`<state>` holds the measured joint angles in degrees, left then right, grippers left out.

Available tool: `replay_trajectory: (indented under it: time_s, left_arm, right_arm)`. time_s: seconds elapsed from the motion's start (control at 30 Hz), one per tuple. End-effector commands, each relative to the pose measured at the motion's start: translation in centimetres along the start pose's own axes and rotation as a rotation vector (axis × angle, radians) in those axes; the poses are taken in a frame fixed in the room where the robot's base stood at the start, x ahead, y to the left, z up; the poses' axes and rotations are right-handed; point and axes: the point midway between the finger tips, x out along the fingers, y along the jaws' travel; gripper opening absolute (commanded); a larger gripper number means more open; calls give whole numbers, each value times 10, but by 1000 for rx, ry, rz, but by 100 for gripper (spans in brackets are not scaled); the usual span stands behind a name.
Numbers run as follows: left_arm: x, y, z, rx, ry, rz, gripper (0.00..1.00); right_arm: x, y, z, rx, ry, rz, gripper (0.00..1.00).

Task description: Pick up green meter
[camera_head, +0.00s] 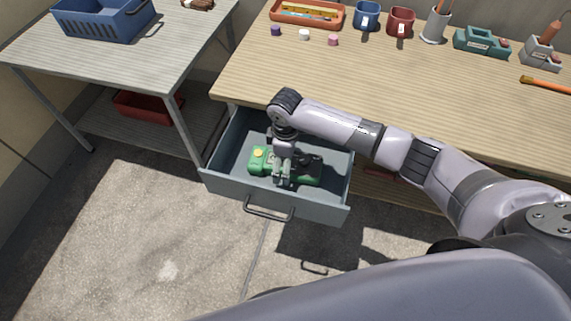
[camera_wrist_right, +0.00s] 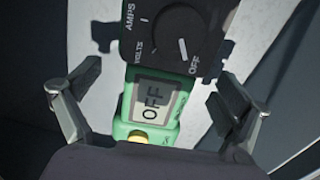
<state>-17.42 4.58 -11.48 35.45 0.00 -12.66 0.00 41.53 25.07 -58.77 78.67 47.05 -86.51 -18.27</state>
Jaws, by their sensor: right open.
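The green meter (camera_head: 259,160) lies in the open grey drawer (camera_head: 222,188). In the right wrist view the green meter (camera_wrist_right: 153,105) shows its grey screen reading OFF, a yellow button, and a black dial part marked AMPS, VOLTS and OFF. My right gripper (camera_head: 284,181) reaches down into the drawer over the meter and hides part of it. In the wrist view the right gripper's fingers (camera_wrist_right: 155,100) stand apart on the two sides of the meter, with gaps, and it is open. My left gripper is not in view.
The drawer's walls surround the gripper closely. The wooden bench (camera_head: 400,85) above holds mugs, small coloured caps, an orange tray (camera_head: 307,14) and tools. A grey table (camera_head: 120,65) with a blue basket (camera_head: 103,20) stands at the left. The floor in front is clear.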

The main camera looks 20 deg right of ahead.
Motion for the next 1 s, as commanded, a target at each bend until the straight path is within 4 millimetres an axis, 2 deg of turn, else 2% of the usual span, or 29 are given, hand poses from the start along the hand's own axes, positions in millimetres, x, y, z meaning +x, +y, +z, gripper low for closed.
replay_trajectory:
  time_s: [0.23,1.0]
  left_arm:
    - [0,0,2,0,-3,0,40]
    - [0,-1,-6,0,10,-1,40]
  right_arm:
    - [2,0,0,0,1,0,94]
    - [1,0,0,0,1,0,43]
